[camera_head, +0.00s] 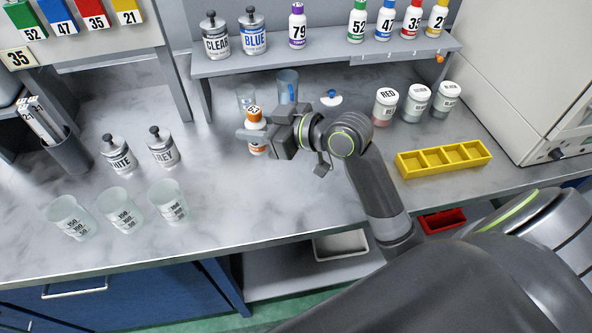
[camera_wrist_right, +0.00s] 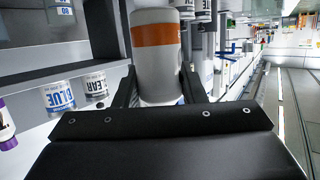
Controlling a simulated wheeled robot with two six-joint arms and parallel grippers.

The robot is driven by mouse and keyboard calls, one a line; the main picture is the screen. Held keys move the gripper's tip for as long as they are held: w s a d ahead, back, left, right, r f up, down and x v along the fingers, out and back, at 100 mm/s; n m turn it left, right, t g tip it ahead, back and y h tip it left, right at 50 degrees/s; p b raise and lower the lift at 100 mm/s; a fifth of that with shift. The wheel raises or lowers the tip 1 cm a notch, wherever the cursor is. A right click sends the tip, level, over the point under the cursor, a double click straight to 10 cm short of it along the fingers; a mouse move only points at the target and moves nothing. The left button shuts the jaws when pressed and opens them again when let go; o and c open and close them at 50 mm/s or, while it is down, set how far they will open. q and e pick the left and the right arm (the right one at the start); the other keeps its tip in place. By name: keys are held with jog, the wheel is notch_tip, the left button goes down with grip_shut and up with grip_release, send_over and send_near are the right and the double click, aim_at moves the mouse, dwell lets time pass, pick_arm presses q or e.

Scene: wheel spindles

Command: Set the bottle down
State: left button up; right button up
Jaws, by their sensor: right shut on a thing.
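The bottle (camera_head: 256,147) is white with an orange band and a numbered label at its top. My right gripper (camera_head: 262,134) is shut around its middle, and the bottle looks upright over the back of the marbled counter (camera_head: 235,205). I cannot tell whether its base touches the counter. In the right wrist view the bottle (camera_wrist_right: 158,75) sits between the two dark fingers, its orange band beyond them. My left gripper is not in view.
Two clear beakers (camera_head: 288,86) stand behind the bottle, below the shelf (camera_head: 330,56). WHITE (camera_head: 118,156) and GREY (camera_head: 162,147) canisters and several frosted cups (camera_head: 121,212) stand left. Lidded jars (camera_head: 387,105) and a yellow tray (camera_head: 443,160) lie right. Counter in front is clear.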

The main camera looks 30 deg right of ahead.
jog(key=shift+w+a+f, duration=0.2)
jog(key=shift+w+a, duration=0.1)
jog(key=shift+w, duration=0.15)
notch_tip(320, 180, down, 5)
jog(key=shift+a, duration=0.15)
notch_tip(320, 180, down, 5)
jog(key=shift+r, duration=0.2)
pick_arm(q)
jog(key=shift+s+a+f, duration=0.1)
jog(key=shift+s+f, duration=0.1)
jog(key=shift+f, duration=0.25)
pick_arm(e)
jog(key=shift+f, duration=0.15)
jog(key=o, duration=1)
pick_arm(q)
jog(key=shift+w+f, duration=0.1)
pick_arm(e)
jog(key=shift+o, duration=0.2)
